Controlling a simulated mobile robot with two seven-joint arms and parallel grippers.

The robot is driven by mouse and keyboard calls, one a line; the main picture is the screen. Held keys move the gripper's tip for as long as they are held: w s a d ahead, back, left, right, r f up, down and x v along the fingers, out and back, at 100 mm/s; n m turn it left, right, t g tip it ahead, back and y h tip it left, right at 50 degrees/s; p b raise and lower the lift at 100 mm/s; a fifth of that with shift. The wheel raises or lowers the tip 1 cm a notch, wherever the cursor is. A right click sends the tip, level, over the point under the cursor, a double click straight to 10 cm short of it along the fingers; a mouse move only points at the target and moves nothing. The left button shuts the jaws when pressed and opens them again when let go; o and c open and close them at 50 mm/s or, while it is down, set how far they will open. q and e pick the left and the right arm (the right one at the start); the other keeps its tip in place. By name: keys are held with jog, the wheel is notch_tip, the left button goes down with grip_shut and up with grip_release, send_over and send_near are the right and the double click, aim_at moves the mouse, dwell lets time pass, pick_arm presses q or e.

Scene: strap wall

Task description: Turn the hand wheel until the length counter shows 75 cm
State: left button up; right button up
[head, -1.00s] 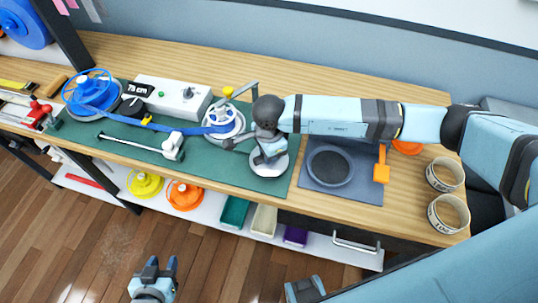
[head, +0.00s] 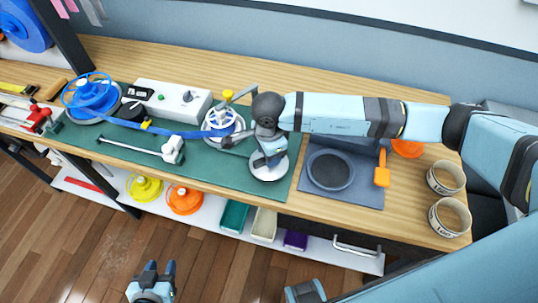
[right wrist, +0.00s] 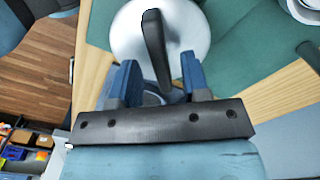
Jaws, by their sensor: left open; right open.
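The hand wheel, a silver disc (head: 268,168), lies at the front of the green mat. In the right wrist view the disc (right wrist: 127,32) carries a black handle (right wrist: 154,40). My right gripper (head: 273,148) is over the disc, partly hidden by its own wrist. Its two blue fingers (right wrist: 159,64) are apart, with the handle's near end between or just beyond them; contact cannot be told. The length counter's black display (head: 138,92) is on the white box (head: 172,100); its figures are too small to read. My left gripper (head: 151,268) is open and empty, low over the floor.
A blue strap (head: 180,132) runs from a blue spool (head: 90,92) to a white reel (head: 222,118) with a crank beside the wheel. A metal rod tool (head: 135,148) lies in front. A dark round plate (head: 331,170), an orange tool (head: 382,172) and two tape rolls (head: 446,176) are right.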

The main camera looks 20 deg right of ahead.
notch_tip(320, 180, up, 12)
jog(key=b, duration=0.1)
dwell(2.2)
